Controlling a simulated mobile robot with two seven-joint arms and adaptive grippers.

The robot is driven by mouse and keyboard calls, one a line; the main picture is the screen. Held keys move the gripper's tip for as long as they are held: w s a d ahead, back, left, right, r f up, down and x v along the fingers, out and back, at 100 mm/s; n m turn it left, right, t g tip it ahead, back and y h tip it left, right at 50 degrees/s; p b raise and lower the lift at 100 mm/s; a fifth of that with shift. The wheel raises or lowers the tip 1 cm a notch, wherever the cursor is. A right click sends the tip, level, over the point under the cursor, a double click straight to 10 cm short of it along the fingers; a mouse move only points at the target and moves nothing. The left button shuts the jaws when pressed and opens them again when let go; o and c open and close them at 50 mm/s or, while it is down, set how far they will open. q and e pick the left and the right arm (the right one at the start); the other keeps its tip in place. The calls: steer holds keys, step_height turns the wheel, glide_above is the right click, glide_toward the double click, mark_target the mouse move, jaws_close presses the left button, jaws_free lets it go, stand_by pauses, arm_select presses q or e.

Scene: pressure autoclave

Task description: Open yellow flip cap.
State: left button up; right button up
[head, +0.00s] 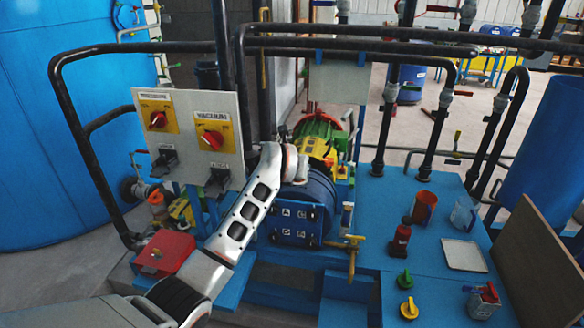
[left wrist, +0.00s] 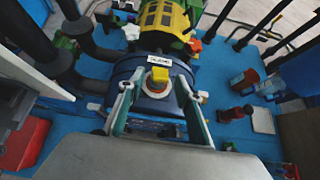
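The yellow flip cap (left wrist: 160,74) sits on a white and orange ringed port on top of the blue cylindrical tank, beside a white label. It looks closed over the port. The blue tank (head: 318,190) also shows in the head view, where my left arm hides the cap. My left gripper (left wrist: 157,82) is open, with one finger on each side of the cap in the left wrist view. The cap appears between the fingertips; I cannot tell whether they touch it. In the head view the gripper is mostly hidden behind my wrist. My right gripper is not in view.
A yellow and green machine (head: 318,140) stands behind the tank. A control panel (head: 190,135) with red knobs stands at left, above a red box (head: 165,252). Black pipes surround the area.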

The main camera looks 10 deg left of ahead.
arm_select(q)
steer(key=v, duration=0.9)
steer(key=shift+s, duration=0.25)
